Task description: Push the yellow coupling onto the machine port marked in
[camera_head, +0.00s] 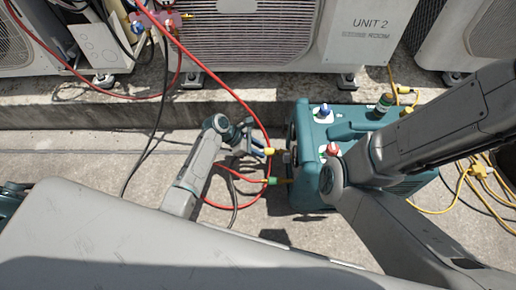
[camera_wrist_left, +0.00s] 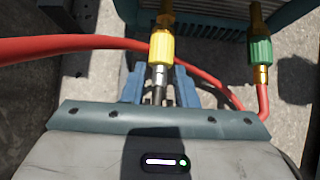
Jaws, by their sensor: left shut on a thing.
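The yellow coupling (camera_head: 270,151) is level with the left side of the teal machine (camera_head: 308,186). My left gripper (camera_head: 262,151) is shut on it from the left. In the left wrist view the yellow coupling (camera_wrist_left: 161,46) stands beyond my blue fingertips (camera_wrist_left: 160,88), which close around its metal stem. Brass (camera_wrist_left: 165,10) shows at its far end, toward the machine; I cannot tell whether it is seated on a port. The port marking is not readable. My right arm crosses in front of the machine; its gripper is not in view.
A green coupling (camera_head: 272,181) with a red hose is at the machine's side, close to my left gripper; it also shows in the left wrist view (camera_wrist_left: 260,52). A red hose (camera_wrist_left: 60,46) crosses near the fingers. Condenser units (camera_head: 250,40) stand on a ledge behind.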

